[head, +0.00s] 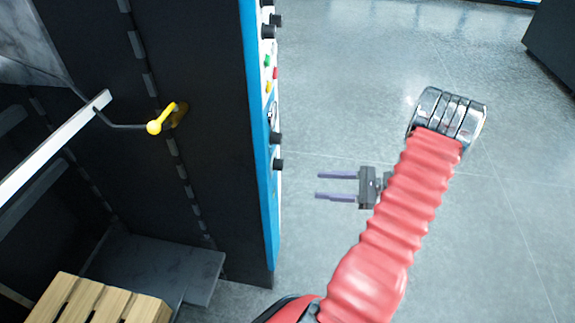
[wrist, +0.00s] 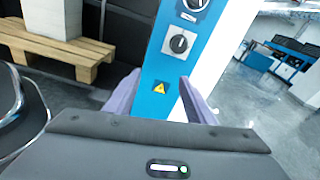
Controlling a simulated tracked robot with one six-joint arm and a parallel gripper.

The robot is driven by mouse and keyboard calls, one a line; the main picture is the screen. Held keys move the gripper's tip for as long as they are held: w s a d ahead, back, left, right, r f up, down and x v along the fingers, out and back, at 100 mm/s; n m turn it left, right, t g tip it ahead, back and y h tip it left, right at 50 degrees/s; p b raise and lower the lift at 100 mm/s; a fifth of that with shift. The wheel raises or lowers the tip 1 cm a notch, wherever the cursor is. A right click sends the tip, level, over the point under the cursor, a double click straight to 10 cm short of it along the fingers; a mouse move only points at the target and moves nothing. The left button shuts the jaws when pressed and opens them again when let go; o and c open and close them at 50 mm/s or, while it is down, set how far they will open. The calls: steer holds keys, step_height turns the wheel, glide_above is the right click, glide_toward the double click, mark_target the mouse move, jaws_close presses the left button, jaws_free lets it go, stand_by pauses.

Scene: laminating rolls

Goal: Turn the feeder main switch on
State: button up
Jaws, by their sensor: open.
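A blue and white control panel (wrist: 203,58) stands ahead in the wrist view. I cannot read any marking that names the main switch. In the head view the panel (head: 264,150) shows edge-on, with black knobs (head: 277,138) sticking out to the right. My gripper (head: 318,185) is open and empty, its two fingers pointing left at the panel, with a gap between. In the wrist view the fingers (wrist: 156,90) frame the panel below the switch.
Green, red and yellow buttons (head: 268,73) sit higher on the panel. A yellow-ended handle (head: 155,126) is on the dark machine side. A wooden pallet (head: 95,305) lies at lower left. Open grey floor (head: 350,60) is to the right of the panel.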

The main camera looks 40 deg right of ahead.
mark_target(278, 165)
steer(key=d+r+t, duration=0.1)
steer(key=w+d+r, duration=0.1)
steer(key=r, duration=0.1)
steer(key=shift+m+t, duration=0.4)
steer(key=x, duration=1.3)
steer(key=shift+w+a, duration=0.3)
steer(key=shift+c, duration=0.5)
